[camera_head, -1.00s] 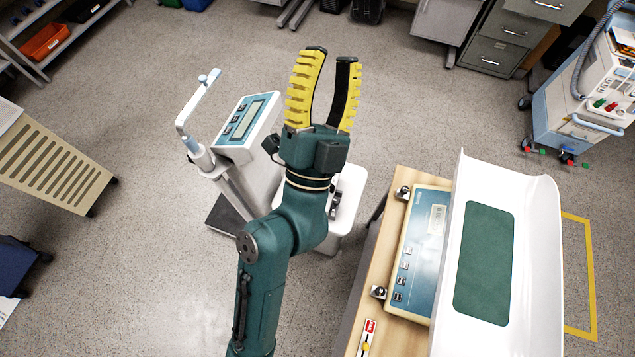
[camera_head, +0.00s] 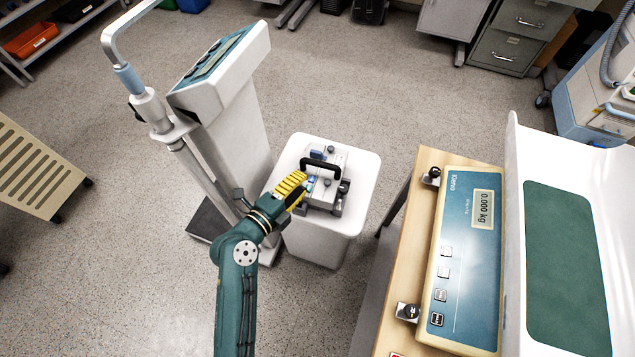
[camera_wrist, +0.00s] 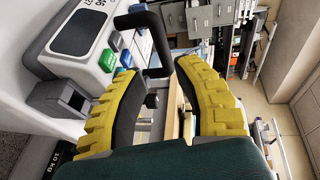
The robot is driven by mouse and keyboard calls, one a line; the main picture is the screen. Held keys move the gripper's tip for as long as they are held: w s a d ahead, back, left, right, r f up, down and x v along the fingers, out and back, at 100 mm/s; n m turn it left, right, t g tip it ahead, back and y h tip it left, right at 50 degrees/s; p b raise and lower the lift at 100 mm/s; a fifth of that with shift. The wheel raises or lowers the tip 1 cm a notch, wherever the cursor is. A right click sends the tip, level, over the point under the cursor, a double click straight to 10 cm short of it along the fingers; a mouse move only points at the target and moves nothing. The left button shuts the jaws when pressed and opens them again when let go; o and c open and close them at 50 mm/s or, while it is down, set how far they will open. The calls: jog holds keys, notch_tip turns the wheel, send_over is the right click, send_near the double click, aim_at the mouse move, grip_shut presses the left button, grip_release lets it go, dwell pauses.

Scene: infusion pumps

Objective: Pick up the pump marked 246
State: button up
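The pump (camera_head: 329,186) is a white and grey box with a black arched handle, resting on a white stand (camera_head: 365,172). In the wrist view the pump (camera_wrist: 108,28) shows a dark screen, green and blue buttons and the black handle (camera_wrist: 152,40). Its label at the top edge is cut off; only what looks like "46" shows, so I cannot confirm the full marking. My gripper (camera_head: 301,180) has yellow ribbed fingers and is beside the pump, near the handle. In the wrist view my gripper (camera_wrist: 155,68) is open, with the handle seen between and beyond the fingertips; contact is unclear.
A tall column scale (camera_head: 222,115) with a tilted display stands just left of the stand. The floor behind is clear up to grey cabinets (camera_head: 510,55).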

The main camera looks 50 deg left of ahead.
aim_at(317, 164)
jog(key=x, duration=0.3)
jog(key=shift+b, duration=0.4)
jog(key=b+x, duration=0.4)
jog(key=shift+w+a+f, duration=0.1)
jog(key=shift+w+a, duration=0.15)
jog(key=shift+w, duration=0.45)
jog(key=shift+s, duration=0.1)
jog(key=shift+c, duration=0.3)
grip_shut()
jog(key=shift+r, duration=0.45)
